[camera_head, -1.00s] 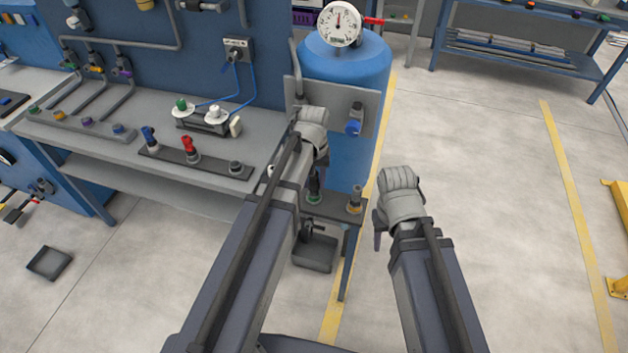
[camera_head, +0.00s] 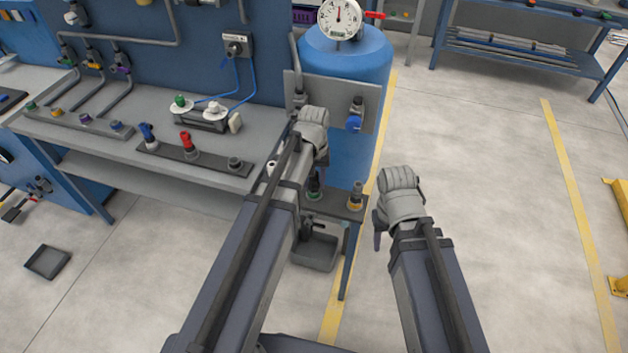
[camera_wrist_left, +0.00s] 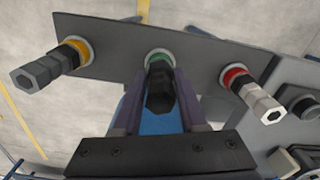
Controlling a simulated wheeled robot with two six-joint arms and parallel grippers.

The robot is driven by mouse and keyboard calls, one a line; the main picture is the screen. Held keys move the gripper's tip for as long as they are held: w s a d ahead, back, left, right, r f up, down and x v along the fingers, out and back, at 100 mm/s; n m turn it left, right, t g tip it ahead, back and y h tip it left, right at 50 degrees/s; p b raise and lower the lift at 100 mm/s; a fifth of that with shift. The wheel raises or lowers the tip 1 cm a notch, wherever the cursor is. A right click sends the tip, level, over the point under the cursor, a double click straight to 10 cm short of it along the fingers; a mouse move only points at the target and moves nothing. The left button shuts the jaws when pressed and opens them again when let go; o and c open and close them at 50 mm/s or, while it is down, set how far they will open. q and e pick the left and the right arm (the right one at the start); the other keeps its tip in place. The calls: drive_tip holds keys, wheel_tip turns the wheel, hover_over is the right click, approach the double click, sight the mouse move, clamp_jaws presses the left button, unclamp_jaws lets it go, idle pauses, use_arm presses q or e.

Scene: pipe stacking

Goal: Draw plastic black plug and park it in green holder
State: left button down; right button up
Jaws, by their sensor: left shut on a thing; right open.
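The black plug (camera_wrist_left: 160,92) is between the two fingers of my left gripper (camera_wrist_left: 160,105) in the left wrist view. My left gripper is shut on it. The plug lines up with the green holder (camera_wrist_left: 159,57), the middle ring on a grey plate. Its inner end is at the ring; I cannot tell how deep it sits. In the head view the green holder (camera_head: 314,196) shows below my left wrist, on a small stand. My right gripper (camera_head: 378,232) is open and empty, to the right of the stand and apart from it.
A yellow holder (camera_wrist_left: 77,49) and a red holder (camera_wrist_left: 234,75) flank the green one, each with a grey hex-ended plug. A grey bin (camera_head: 315,252) lies below the stand. A blue tank (camera_head: 348,70) stands behind.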

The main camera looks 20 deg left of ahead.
use_arm(q)
drive_tip(key=shift+f, duration=0.15)
drive_tip(key=shift+c, duration=1.8)
unclamp_jaws()
wheel_tip(320, 180, up, 8)
drive_tip(key=p, duration=0.8)
drive_tip(key=s+d+m+y, duration=0.1)
drive_tip(key=s+d+m, duration=0.5)
drive_tip(key=s+d, duration=0.4)
drive_tip(key=s, duration=0.4)
drive_tip(key=shift+s+d, duration=0.15)
drive_tip(key=shift+d, duration=0.1)
